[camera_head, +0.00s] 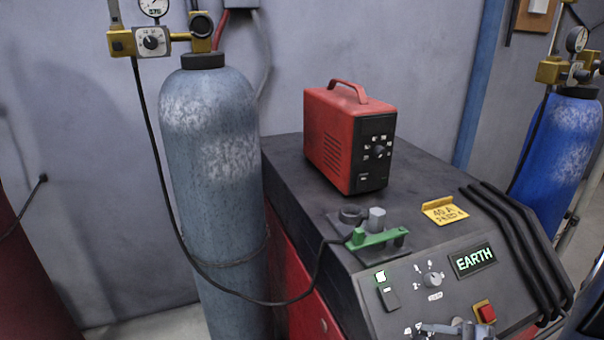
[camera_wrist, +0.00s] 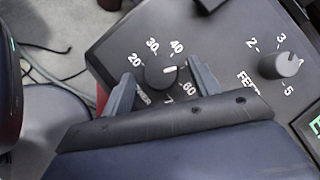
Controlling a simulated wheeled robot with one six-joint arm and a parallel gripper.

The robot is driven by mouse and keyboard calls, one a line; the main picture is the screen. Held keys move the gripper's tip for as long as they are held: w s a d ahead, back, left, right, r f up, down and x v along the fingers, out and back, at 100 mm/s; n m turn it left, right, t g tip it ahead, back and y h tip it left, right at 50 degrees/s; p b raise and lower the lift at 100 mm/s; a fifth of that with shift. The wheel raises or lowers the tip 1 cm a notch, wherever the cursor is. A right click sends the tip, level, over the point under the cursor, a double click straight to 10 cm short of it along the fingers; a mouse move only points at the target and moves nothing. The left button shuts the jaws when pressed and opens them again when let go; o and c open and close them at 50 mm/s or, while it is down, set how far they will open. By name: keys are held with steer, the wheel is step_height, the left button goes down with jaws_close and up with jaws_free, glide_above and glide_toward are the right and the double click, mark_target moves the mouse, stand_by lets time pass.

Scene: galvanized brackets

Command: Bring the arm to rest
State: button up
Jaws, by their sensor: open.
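My gripper (camera_head: 456,329) shows only in part at the bottom edge of the head view, over the lower front of the welding machine's sloped panel (camera_head: 375,318). In the wrist view my gripper (camera_wrist: 160,70) is open, its two grey fingers apart. A black dial knob (camera_wrist: 160,74) with a white pointer line lies between the fingers in the picture. The line points right, below the 40 mark. Nothing is held. I cannot tell whether the fingertips touch the panel.
A second knob (camera_wrist: 280,65) is to the right. A grey cylinder (camera_head: 215,160) stands left, a blue cylinder (camera_head: 560,150) right. Cables run on the floor.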

steer(key=n+g, duration=0.2)
steer(key=n, duration=0.1)
steer(key=shift+w+r, duration=0.15)
steer(key=shift+r, duration=0.05)
steer(key=n+g, duration=0.1)
steer(key=n, duration=0.1)
steer(key=n+g+h+p, duration=0.1)
steer(key=n, duration=0.1)
steer(key=shift+w+r+n+g, duration=0.15)
steer(key=shift+n+g, duration=0.15)
steer(key=shift+n, duration=0.1)
steer(key=n+g+h, duration=0.1)
steer(key=n, duration=0.1)
steer(key=n+h, duration=0.1)
steer(key=n, duration=0.1)
steer(key=shift+w+a+r+g, duration=0.1)
steer(key=shift+w+a+g, duration=0.05)
steer(key=shift+g, duration=0.25)
steer(key=n+g+h, duration=0.1)
steer(key=n+h, duration=0.1)
steer(key=n, duration=0.2)
steer(key=shift+w+a+r, duration=0.1)
steer(key=shift+a, duration=0.05)
steer(key=shift+d+r, duration=0.35)
steer(key=shift+r, duration=0.2)
